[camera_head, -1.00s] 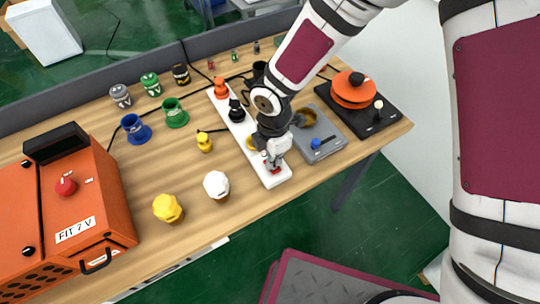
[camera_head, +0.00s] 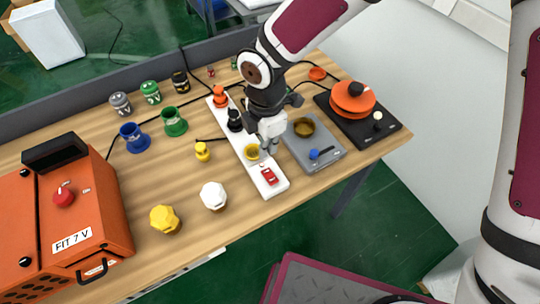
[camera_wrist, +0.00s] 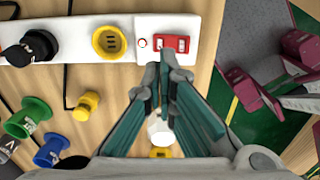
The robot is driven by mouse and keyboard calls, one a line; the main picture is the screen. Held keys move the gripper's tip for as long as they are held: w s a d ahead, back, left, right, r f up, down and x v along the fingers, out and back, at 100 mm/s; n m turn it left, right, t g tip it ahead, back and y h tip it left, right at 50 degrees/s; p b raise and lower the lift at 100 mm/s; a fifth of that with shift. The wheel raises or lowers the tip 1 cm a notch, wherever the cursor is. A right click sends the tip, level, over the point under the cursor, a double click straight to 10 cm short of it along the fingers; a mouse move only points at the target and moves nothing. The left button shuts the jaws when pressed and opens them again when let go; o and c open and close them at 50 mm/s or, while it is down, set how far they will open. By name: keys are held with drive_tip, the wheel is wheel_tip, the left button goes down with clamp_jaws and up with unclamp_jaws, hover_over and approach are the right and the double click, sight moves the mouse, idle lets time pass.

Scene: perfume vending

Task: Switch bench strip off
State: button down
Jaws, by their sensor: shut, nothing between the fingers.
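The bench strip is a long white power strip (camera_head: 272,187) lying on the wooden bench. Its red rocker switch (camera_head: 269,175) is at the near end, uncovered in the head view. In the wrist view the red switch (camera_wrist: 172,43) has a small round red-rimmed mark (camera_wrist: 142,43) beside it. A yellow-rimmed socket (camera_wrist: 110,41) and a black plug (camera_wrist: 33,46) are farther along the strip. My gripper (camera_head: 269,150) is shut and empty, near the strip just beyond the switch. In the wrist view its fingertips (camera_wrist: 164,62) appear just below the switch; contact cannot be told.
A grey scale (camera_head: 322,161) and a black plate with an orange pot (camera_head: 352,99) stand right of the strip. An orange box (camera_head: 75,205) is at left. Yellow (camera_head: 165,219) and white (camera_head: 213,195) knobs stand left of the strip, with bare wood between.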

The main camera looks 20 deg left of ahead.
drive_tip(key=shift+w+a+r+b, duration=0.1)
drive_tip(key=shift+a+r, duration=0.05)
drive_tip(key=shift+r, duration=0.7)
drive_tip(key=shift+w+a+r+b, duration=0.1)
drive_tip(key=shift+r+b, duration=0.05)
drive_tip(key=shift+r, duration=0.7)
drive_tip(key=shift+w+a+r+b, duration=0.1)
drive_tip(key=shift+a+r, duration=0.05)
drive_tip(key=shift+r, duration=0.7)
